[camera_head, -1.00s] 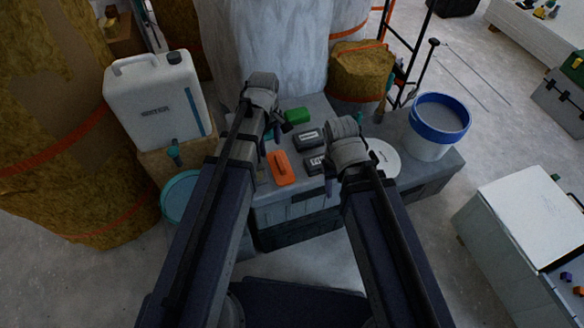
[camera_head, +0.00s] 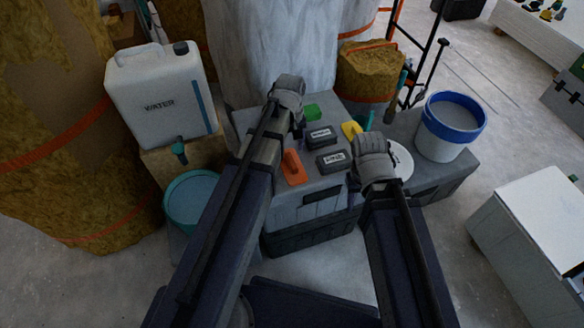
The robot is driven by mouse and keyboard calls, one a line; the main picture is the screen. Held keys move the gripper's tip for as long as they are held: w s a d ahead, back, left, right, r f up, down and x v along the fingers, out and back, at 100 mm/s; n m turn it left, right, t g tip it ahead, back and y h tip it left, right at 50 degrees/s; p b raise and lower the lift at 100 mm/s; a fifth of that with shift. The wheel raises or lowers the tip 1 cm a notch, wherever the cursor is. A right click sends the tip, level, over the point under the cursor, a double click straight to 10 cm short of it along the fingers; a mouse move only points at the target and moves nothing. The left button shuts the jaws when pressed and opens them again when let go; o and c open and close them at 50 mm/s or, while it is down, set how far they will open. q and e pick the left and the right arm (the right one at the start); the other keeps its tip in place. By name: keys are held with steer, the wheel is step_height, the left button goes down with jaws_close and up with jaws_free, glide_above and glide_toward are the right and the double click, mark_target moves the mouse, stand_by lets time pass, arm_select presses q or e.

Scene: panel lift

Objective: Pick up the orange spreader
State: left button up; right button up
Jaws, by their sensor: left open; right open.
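The orange spreader (camera_head: 294,168) lies on the top of a grey tool box (camera_head: 310,191), near its front edge. My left gripper (camera_head: 298,121) is above the box top, beyond the spreader, and not touching it as far as I can see. My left arm runs close along the spreader's left side. My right gripper (camera_head: 355,183) is at the box's right side, to the right of the spreader and apart from it. Both grippers are open and empty, and their fingers are partly hidden by the wrists.
Two dark labelled blocks (camera_head: 333,161), a green block (camera_head: 312,112) and a yellow item (camera_head: 351,130) share the box top. A white water can (camera_head: 160,98) and a teal bucket (camera_head: 194,196) stand left. A blue-rimmed bucket (camera_head: 449,128) stands right, with a white round lid (camera_head: 401,160) before it.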

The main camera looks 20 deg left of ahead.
mark_target(292, 160)
arm_select(q)
steer(key=shift+d+f+b, duration=0.2)
steer(key=shift+f+b, duration=2.4)
steer(key=shift+f, duration=0.25)
steer(key=shift+r, duration=0.1)
jaws_close()
